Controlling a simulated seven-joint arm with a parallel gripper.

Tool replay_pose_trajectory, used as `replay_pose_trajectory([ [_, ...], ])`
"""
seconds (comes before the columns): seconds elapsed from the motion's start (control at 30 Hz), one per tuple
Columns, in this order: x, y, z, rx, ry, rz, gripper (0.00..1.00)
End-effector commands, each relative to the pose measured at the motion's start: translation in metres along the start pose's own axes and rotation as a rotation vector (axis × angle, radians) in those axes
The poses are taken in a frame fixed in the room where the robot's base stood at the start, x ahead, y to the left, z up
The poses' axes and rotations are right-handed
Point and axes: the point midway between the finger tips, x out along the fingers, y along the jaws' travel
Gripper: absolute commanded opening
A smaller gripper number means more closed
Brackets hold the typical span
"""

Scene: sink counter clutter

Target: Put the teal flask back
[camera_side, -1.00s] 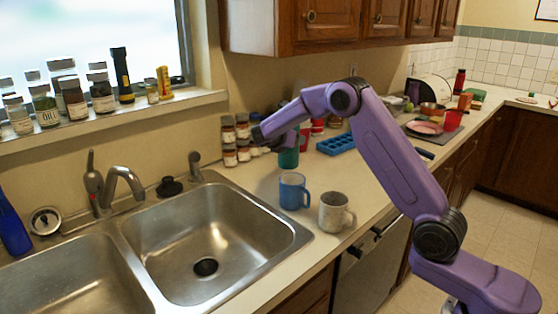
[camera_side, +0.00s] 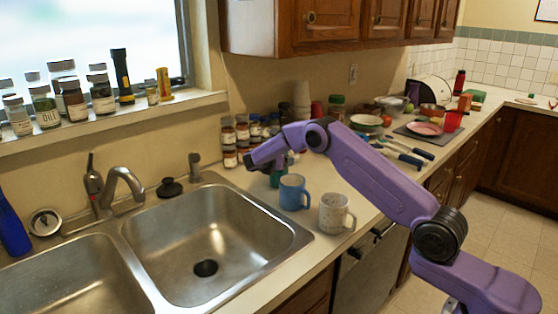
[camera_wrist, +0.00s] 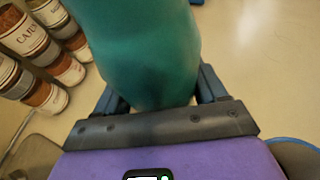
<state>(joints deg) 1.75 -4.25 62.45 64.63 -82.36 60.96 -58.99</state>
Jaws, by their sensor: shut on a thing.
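The teal flask (camera_wrist: 145,50) fills the upper middle of the wrist view, between the two dark blue fingers of my gripper (camera_wrist: 157,85). My gripper is shut on it. In the side view only a small part of the flask (camera_side: 276,180) shows, under my gripper (camera_side: 278,168) and just behind and left of the blue mug. Its base is hidden, so I cannot tell if it touches the counter.
A blue mug (camera_side: 292,194) stands close by the flask, with a speckled white mug (camera_side: 334,214) to its right. Stacked spice jars (camera_side: 229,143) stand behind, at the wall. The sink basin (camera_side: 205,235) is at the left.

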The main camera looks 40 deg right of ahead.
Motion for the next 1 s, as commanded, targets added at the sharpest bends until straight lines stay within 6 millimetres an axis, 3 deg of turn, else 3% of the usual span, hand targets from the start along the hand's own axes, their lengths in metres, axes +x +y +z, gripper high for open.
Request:
replay_pose_trajectory([
  [0.33, 0.001, 0.000, -0.002, 0.000, -0.002, 0.001, 0.35],
  [0.37, 0.001, 0.000, -0.003, 0.000, -0.001, 0.001, 0.75],
  [0.43, 0.001, 0.000, -0.002, 0.000, -0.001, 0.001, 0.97],
  [0.8, -0.001, 0.000, 0.001, 0.002, -0.001, 0.001, 0.97],
  [1.0, -0.028, 0.001, 0.001, 0.000, -0.001, 0.004, 0.97],
])
